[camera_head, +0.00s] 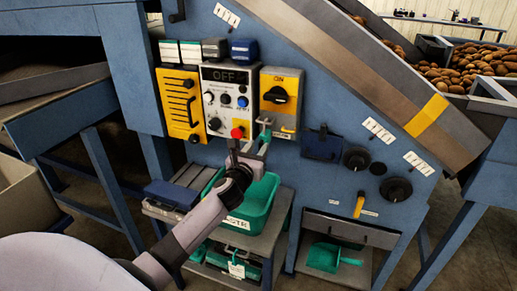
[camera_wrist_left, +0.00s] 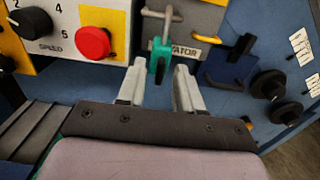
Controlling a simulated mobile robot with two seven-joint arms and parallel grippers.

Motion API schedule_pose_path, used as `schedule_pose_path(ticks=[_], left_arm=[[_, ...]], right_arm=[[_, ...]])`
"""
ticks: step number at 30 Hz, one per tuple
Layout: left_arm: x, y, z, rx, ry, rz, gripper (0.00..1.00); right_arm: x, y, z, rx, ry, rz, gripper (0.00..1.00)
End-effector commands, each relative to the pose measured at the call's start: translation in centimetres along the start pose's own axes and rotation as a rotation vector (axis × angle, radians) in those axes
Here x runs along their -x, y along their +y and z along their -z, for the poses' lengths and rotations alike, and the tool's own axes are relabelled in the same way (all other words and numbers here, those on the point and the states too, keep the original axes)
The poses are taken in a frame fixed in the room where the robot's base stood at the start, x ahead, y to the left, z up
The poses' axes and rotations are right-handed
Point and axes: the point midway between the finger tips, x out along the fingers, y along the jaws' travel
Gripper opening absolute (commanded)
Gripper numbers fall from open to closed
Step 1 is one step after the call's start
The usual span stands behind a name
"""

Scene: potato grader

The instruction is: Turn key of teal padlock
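The teal padlock (camera_head: 265,132) hangs at the lower left of the yellow switch box (camera_head: 281,92). In the left wrist view the padlock (camera_wrist_left: 160,49) hangs from a grey shackle, with a darker lower end. I cannot clearly make out its key. My left gripper (camera_head: 249,148) is just below and in front of it. In the left wrist view the gripper's two fingers (camera_wrist_left: 159,66) are apart, one on each side of the padlock's lower end, with visible gaps. My right gripper is not in view.
A grey control panel (camera_head: 228,77) reading OFF, with a red button (camera_wrist_left: 93,42), adjoins the switch box on the left. A yellow panel (camera_head: 180,104) is farther left. A green crate (camera_head: 262,203) stands below. Black knobs (camera_head: 396,190) sit to the right.

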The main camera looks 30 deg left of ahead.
Motion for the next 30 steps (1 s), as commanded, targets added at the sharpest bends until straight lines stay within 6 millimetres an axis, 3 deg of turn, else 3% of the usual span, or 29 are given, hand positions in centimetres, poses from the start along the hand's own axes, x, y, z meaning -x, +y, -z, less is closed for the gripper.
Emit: schedule_pose_path(ticks=[6,14,18,30], left_arm=[[-1.15,-0.07,-0.01,0.002,0.000,0.001,0.35],[-1.22,-0.08,0.01,0.002,0.000,0.001,0.35],[-1.21,-0.07,0.01,0.002,0.000,0.002,0.00],[-1.19,-0.07,0.02,0.018,0.000,0.002,0.00]], right_arm=[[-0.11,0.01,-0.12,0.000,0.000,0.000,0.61],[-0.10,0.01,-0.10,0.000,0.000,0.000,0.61],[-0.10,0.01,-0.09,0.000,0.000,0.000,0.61],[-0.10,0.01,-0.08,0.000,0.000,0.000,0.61]])
